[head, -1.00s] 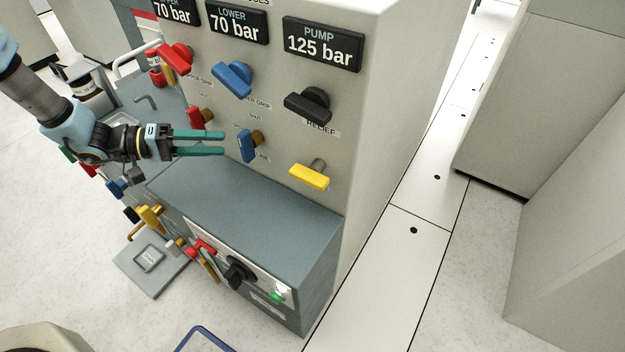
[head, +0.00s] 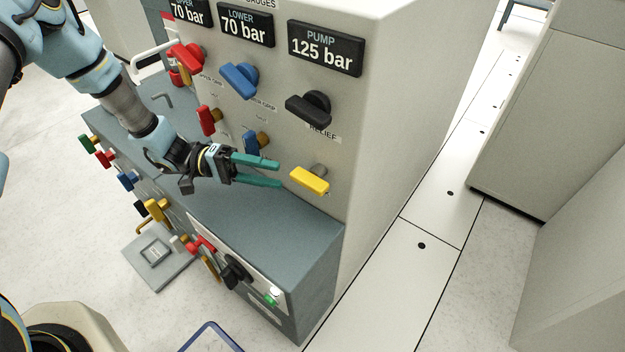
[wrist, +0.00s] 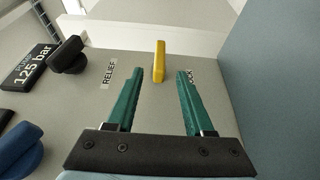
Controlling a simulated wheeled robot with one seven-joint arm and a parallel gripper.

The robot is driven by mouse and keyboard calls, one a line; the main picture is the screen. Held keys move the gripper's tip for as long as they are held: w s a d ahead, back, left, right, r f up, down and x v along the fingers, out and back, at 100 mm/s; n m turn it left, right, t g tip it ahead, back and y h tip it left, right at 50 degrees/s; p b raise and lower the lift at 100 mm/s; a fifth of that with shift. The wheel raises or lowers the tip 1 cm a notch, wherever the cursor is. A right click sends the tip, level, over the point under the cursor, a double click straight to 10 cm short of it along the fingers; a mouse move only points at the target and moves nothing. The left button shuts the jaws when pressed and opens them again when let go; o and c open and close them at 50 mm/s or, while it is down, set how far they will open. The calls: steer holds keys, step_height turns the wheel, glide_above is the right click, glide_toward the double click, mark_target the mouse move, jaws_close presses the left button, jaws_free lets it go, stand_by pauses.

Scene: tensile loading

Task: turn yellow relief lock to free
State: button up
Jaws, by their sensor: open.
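The yellow relief lock (head: 310,180) is a yellow lever on a metal stub, low on the grey panel under the RELIEF label. In the wrist view the yellow lever (wrist: 159,62) stands upright in the picture, beyond and between my fingertips. A second label beside it is partly hidden by a finger. My gripper (head: 280,173) is open, with two green fingers pointing at the lever from the left. It is empty, and the fingertips appear short of the lever. The wrist view shows a clear gap between the fingers (wrist: 157,85).
The black relief knob (head: 309,108) is above the yellow lever, below the PUMP 125 bar display (head: 325,48). Blue levers (head: 239,80) and red levers (head: 186,57) are to the left on the panel. A blue-grey ledge (head: 290,222) lies below my gripper.

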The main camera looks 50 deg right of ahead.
mark_target(308, 179)
steer(key=p+x, duration=0.1)
steer(key=x, duration=0.7)
steer(key=shift+s+d, duration=0.15)
steer(key=shift+s, duration=0.15)
steer(key=shift+c, duration=0.3)
jaws_close()
